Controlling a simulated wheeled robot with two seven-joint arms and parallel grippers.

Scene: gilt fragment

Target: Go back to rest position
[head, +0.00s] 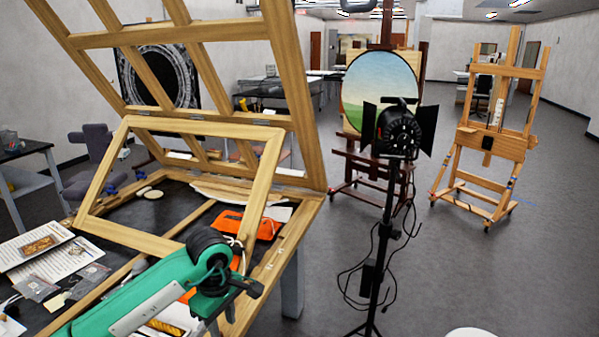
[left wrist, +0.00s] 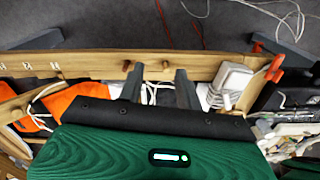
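My left gripper (head: 232,306) is at the end of my green arm, low in the head view, over the near right part of the wooden-framed worktable (head: 268,278). In the left wrist view its two grey fingers (left wrist: 160,88) stand apart with nothing gripped between them. The table's wooden edge (left wrist: 90,64) and a white cable lie beyond and below the fingers. A gilt fragment (head: 40,246) lies on white papers at the left of the table, away from the gripper. My right gripper is in neither view.
A hinged wooden frame (head: 130,240) rises over the table close to my left arm. Orange pouches (head: 262,228) lie on the table. A black studio lamp (head: 398,132) on a stand with hanging cables is right of the table. Easels stand behind; floor at right is mostly clear.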

